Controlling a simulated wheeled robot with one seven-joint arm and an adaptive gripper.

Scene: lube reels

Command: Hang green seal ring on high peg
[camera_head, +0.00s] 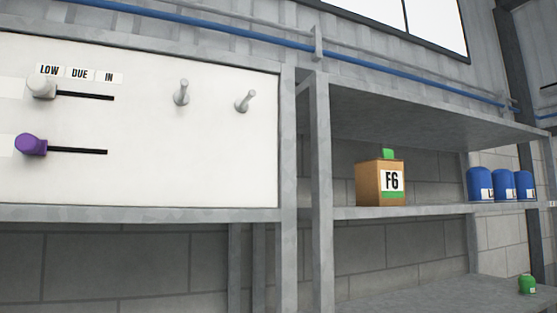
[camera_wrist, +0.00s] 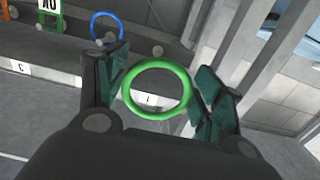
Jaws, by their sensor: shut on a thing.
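In the wrist view, my gripper (camera_wrist: 160,78) is shut on the green seal ring (camera_wrist: 157,115). The ring sits between the two dark fingers, with its open hole facing the camera. A blue ring (camera_wrist: 119,22) shows around or beside a peg at the upper left. My gripper is outside the head view.
The white board (camera_head: 200,165) also bears a purple knob (camera_head: 31,144) and a pale knob (camera_head: 42,88) beside black slots. A grey post (camera_head: 320,170) separates it from shelves with a box marked F6 (camera_head: 368,182), blue containers (camera_head: 480,184) and a green one (camera_head: 527,284).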

